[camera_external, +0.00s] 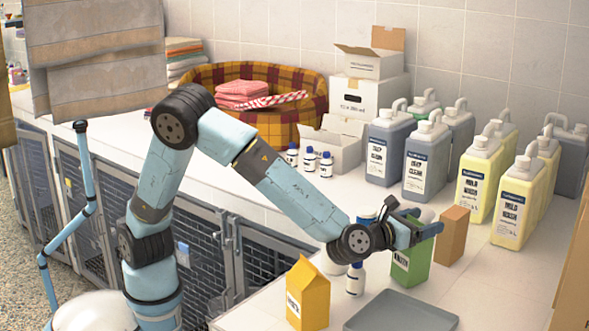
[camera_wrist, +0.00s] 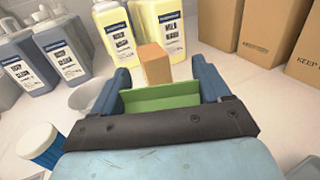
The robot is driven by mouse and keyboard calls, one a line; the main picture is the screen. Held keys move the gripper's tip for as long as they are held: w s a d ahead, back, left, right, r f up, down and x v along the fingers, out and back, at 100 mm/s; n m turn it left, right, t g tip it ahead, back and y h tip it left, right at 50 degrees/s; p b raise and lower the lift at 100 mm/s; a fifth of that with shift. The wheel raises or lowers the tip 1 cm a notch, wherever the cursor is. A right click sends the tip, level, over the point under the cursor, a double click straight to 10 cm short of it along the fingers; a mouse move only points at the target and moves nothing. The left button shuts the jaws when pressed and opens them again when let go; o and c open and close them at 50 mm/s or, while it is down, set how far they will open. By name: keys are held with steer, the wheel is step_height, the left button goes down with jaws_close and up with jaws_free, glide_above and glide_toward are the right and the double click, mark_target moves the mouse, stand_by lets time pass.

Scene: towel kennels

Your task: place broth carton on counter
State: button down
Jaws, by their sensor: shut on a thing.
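A green carton (camera_external: 411,262) with a white label stands upright between the fingers of my gripper (camera_external: 422,225), at the right end of my arm. In the wrist view the carton's green top (camera_wrist: 160,98) spans the gap between the blue fingers, and my gripper (camera_wrist: 162,82) is shut on it. Its base is at or just above the white counter (camera_external: 500,270); I cannot tell whether it touches. An orange-yellow carton (camera_external: 308,297) and a plain brown carton (camera_external: 452,236) stand nearby. The labels are too small to tell which is broth.
A grey tray (camera_external: 402,312) lies in front of the green carton. A small white bottle (camera_external: 355,280) stands to its left. Yellow jugs (camera_external: 519,205) and grey jugs (camera_external: 427,160) stand behind. Brown boxes (camera_wrist: 264,28) stand at the right. Some counter is clear right of the tray.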

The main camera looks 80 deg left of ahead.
steer(key=shift+f, duration=0.4)
jaws_free()
